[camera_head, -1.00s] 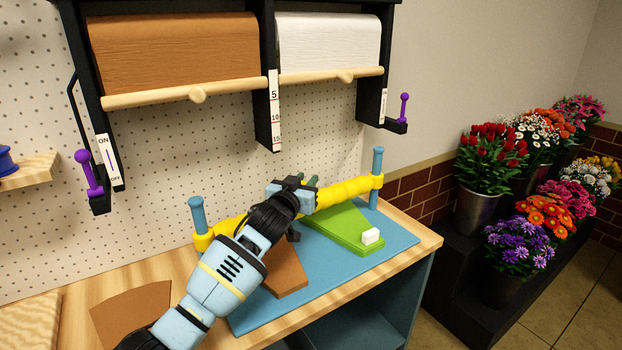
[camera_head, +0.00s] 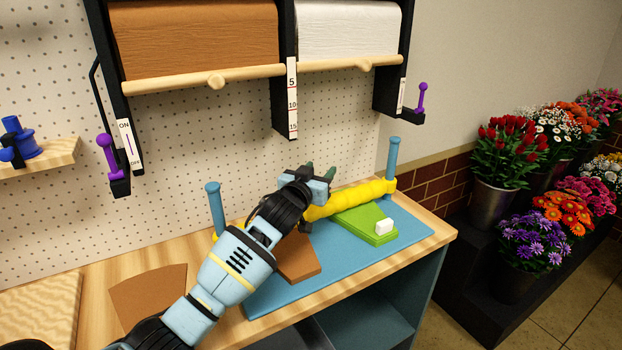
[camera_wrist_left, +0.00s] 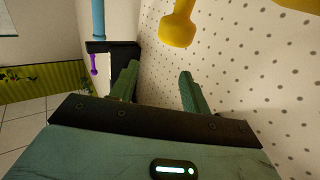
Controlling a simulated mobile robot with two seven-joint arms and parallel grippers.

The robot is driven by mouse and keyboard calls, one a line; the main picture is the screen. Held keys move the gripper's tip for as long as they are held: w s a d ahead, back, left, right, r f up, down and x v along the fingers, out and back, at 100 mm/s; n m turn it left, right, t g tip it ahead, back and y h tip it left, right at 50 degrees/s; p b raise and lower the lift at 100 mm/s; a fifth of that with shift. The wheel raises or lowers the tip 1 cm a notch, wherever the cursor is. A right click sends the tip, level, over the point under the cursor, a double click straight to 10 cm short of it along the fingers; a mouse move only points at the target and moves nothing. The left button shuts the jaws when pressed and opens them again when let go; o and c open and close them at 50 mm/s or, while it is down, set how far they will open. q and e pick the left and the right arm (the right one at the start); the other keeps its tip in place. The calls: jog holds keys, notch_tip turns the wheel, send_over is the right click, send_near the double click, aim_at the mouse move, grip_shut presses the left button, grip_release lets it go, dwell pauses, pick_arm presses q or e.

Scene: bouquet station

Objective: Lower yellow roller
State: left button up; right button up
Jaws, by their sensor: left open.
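The yellow roller (camera_head: 352,198) spans two blue posts, the left post (camera_head: 215,208) and the right post (camera_head: 392,160), above the blue mat (camera_head: 345,262). My left arm hides its left middle part. My left gripper (camera_head: 320,170) is over the middle of the roller, its green fingers open and pointing toward the pegboard. In the left wrist view the open fingers (camera_wrist_left: 158,90) have nothing between them. A yellow knob (camera_wrist_left: 178,25) shows just beyond and above them. My right gripper is out of view.
Brown (camera_head: 195,45) and white paper rolls (camera_head: 348,30) hang above. Purple levers flank them. Flower buckets stand at right.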

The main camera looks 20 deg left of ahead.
pick_arm(q)
jog(key=s, duration=0.6)
jog(key=shift+s+a, duration=0.15)
dwell(0.4)
